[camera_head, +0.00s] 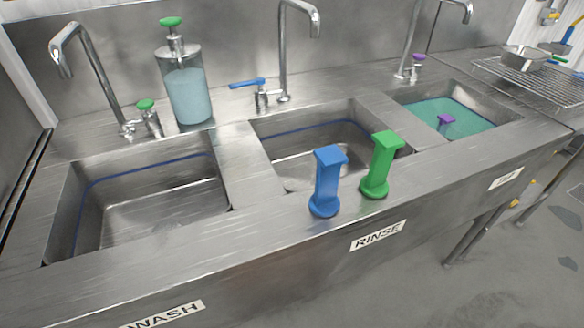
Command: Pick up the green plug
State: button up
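The green plug (380,166) stands upright on the front ledge of the steel sink unit, above the RINSE label. It has a square top, a narrower stem and a round base. A blue plug (327,182) of like shape stands upright just left of it, with a small gap between their bases. Both stand in front of the middle basin (290,173). My gripper is not in this view.
The left basin (150,205) looks empty. The right basin (463,118) holds greenish liquid with a purple plug (445,121) showing. Taps, a soap dispenser (187,95) and a blue lever (247,83) stand behind. A wire rack (535,80) with a pan is far right.

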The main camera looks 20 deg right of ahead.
aim_at(374, 185)
jog(key=z, duration=0.4)
jog(key=k+j+z, duration=0.2)
jog(key=z, duration=0.2)
jog(key=k+j+z, duration=0.25)
jog(key=z, duration=0.15)
jog(key=k+j+z, duration=0.1)
jog(key=k+z, duration=0.15)
jog(key=z, duration=0.15)
jog(key=i, duration=0.25)
